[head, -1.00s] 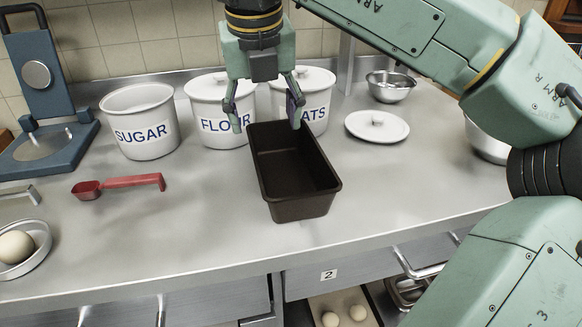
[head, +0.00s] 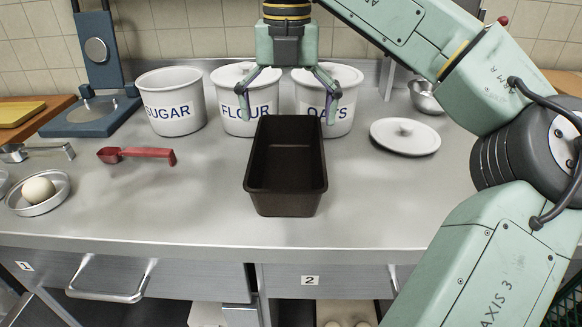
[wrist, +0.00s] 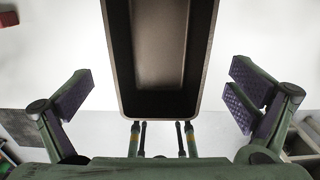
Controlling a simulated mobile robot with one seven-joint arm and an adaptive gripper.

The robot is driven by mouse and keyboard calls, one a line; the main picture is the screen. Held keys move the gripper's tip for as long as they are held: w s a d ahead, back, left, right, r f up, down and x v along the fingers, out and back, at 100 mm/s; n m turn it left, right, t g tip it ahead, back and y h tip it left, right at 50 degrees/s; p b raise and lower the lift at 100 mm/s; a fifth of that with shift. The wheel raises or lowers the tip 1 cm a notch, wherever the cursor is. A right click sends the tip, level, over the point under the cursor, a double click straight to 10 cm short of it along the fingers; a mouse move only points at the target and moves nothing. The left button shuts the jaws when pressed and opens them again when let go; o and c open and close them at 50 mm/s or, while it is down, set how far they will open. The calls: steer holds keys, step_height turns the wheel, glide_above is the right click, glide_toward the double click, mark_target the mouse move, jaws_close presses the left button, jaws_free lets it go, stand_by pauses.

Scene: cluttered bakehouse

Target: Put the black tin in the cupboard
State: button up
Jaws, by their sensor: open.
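The black tin (head: 285,201), a dark, deep loaf tin, stands upright and empty on the steel counter, long side running front to back. My gripper (head: 288,108) is open at its far end, one finger out to each side. In the wrist view the tin (wrist: 158,45) shows from above, its end between the spread fingers of my gripper (wrist: 160,95). The fingers look clear of its walls. I cannot pick out the cupboard for certain; drawer fronts marked 1 and 2 show below the counter.
Canisters marked SUGAR (head: 171,115), FLOUR and OATS (head: 338,80) stand behind the tin. A white lid (head: 405,142) lies to the right, a red scoop (head: 140,155) to the left. An egg in a dish (head: 40,190) is farther left. The counter before the tin is clear.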

glide_above(288, 176)
steer(key=f, duration=0.5)
steer(key=shift+s+f, duration=0.15)
steer(key=shift+s, duration=0.1)
steer(key=shift+w+f+p, duration=0.15)
steer(key=shift+f+p, duration=0.15)
steer(key=shift+f, duration=1)
steer(key=shift+w+f+p, duration=0.15)
steer(key=shift+f+p, duration=0.1)
steer(key=shift+f, duration=1.05)
steer(key=shift+r, duration=0.1)
steer(key=c, duration=1.3)
